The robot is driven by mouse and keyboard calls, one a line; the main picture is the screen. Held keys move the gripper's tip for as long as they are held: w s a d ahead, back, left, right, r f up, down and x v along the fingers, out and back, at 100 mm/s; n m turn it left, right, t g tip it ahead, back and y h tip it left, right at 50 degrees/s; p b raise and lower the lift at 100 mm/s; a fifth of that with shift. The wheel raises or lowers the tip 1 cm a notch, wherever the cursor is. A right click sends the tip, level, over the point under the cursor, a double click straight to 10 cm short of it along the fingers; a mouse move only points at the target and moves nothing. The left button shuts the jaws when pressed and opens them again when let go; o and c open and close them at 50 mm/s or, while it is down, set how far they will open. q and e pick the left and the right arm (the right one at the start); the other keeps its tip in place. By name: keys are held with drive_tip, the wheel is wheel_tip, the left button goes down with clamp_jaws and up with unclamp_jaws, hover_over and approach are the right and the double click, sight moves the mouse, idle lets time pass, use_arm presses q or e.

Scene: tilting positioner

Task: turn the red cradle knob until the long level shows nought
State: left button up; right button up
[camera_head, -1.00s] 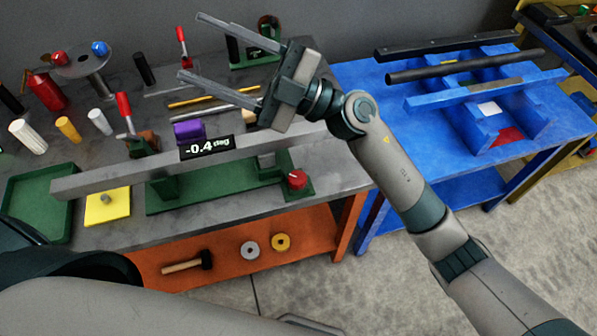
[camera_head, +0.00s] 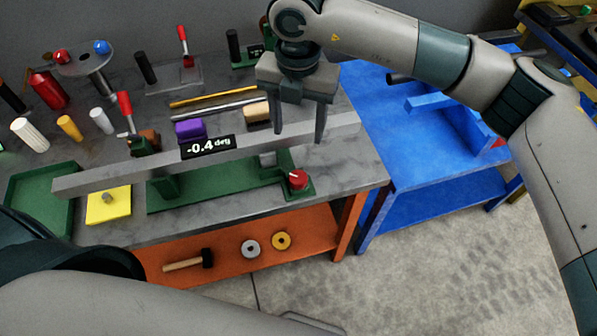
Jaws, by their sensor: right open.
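The red cradle knob (camera_head: 298,179) sits at the right end of the green cradle base (camera_head: 222,190). A long grey bar (camera_head: 100,179) lies across the cradle, and the level's display (camera_head: 208,147) on it reads -0.4 deg. A purple block (camera_head: 190,130) stands just behind the display. My right gripper (camera_head: 299,140) is open and points down, its fingers by the right part of the bar. It is behind and above the knob and apart from it. Whether the fingers touch the bar I cannot tell. My left gripper is not in view.
A yellow plate (camera_head: 109,206) and a green tray (camera_head: 22,196) lie to the left. Red-handled clamps (camera_head: 126,106) and several cylinders stand at the back left. A blue table (camera_head: 428,165) adjoins on the right. A hammer (camera_head: 188,261) and two rings lie on the orange shelf (camera_head: 310,225) below.

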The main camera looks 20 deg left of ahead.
drive_tip(key=shift+f, duration=0.1)
idle(0.3)
drive_tip(key=p, duration=0.7)
approach(298, 177)
wheel_tip(298, 177, down, 7)
drive_tip(key=shift+f, duration=0.8)
drive_tip(key=c, duration=1.1)
